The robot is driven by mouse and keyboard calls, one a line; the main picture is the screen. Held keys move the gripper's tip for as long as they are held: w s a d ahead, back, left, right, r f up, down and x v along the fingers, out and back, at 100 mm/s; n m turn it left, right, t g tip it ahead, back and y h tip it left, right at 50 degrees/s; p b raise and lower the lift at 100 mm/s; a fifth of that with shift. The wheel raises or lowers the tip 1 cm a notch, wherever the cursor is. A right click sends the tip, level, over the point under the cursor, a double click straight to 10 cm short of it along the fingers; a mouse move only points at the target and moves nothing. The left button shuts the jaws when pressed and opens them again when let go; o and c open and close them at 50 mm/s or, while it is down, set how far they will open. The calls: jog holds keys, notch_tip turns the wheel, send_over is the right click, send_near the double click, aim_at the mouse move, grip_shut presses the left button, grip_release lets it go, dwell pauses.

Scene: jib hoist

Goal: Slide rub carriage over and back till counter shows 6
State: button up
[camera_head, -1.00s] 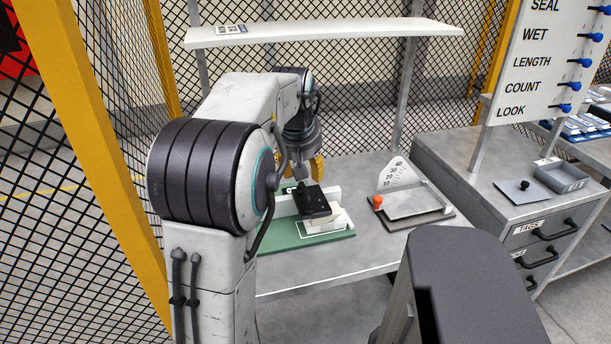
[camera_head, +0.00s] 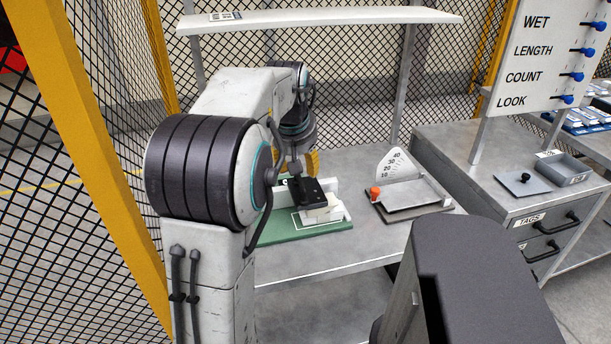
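The rub carriage looks to be the black block (camera_head: 312,193) on the green-based rub fixture (camera_head: 290,229), which has white parts at its back and front right. My gripper (camera_head: 300,170) is at the left end of the black block, with a yellow part behind it. My wrist and the black block hide the fingertips, so I cannot tell whether they are apart or closed, or whether they touch the block. No counter reading can be made out in this view.
A tilting plate with a dial scale (camera_head: 399,166) and an orange knob (camera_head: 375,192) stands right of the fixture on the grey bench (camera_head: 340,262). A shelf (camera_head: 330,17) spans above. A drawer cabinet (camera_head: 470,150) and a label board (camera_head: 545,70) stand at right.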

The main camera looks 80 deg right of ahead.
aim_at(302, 181)
jog(key=shift+b+x, duration=0.35)
jog(key=shift+x, duration=3.45)
jog(key=shift+c, duration=0.2)
grip_shut()
jog(key=shift+a+f, duration=0.1)
jog(key=shift+a, duration=0.05)
